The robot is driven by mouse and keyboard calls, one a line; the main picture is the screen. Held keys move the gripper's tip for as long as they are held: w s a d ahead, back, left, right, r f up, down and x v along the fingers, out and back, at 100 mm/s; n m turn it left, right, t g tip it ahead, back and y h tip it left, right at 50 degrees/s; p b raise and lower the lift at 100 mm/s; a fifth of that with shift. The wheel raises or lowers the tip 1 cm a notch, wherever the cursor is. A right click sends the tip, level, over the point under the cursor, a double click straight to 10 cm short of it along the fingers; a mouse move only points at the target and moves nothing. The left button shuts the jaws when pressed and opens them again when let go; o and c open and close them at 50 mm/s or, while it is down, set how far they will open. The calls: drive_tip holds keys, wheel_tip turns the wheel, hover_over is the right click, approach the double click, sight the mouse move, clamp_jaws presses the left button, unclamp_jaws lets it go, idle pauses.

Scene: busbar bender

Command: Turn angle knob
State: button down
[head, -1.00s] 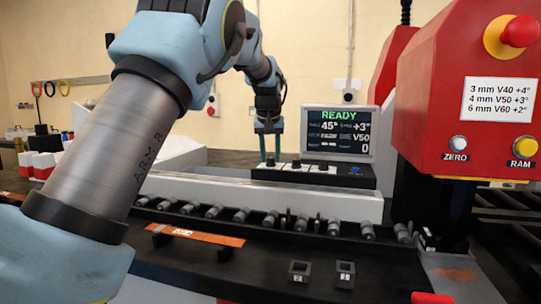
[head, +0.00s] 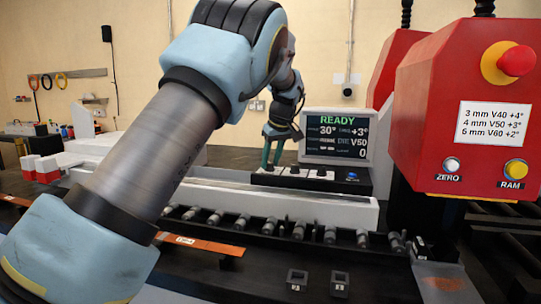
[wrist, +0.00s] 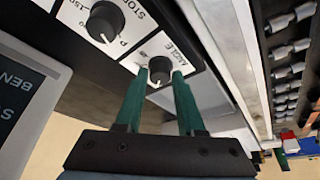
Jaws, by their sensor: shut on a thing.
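The angle knob (wrist: 159,70) is a small dark round knob with a white pointer mark, on a white plate labelled ANGLE in the wrist view. My gripper (wrist: 160,80) has its two green fingers on either side of this knob, closed on it. In the head view my gripper (head: 271,161) reaches down to the left end of the control panel (head: 310,183) and hides most of the knob. The display (head: 337,135) reads READY, with an angle of 30°, +3° and V50.
A second knob (wrist: 104,21) is close beside the fingers. A blue button (head: 352,179) is at the panel's right end. The red press head (head: 470,110) carries an emergency stop (head: 515,61), a ZERO button (head: 452,164) and a RAM button (head: 515,169). A copper bar (head: 205,245) lies in front.

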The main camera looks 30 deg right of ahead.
drive_tip(key=shift+n, duration=0.4)
drive_tip(key=c, duration=0.5)
unclamp_jaws()
drive_tip(key=shift+r, duration=0.1)
drive_tip(key=b+v, duration=0.1)
drive_tip(key=v, duration=0.9)
drive_tip(key=shift+d+r+b, duration=0.2)
drive_tip(key=shift+r+b, duration=0.1)
drive_tip(key=shift+b, duration=0.05)
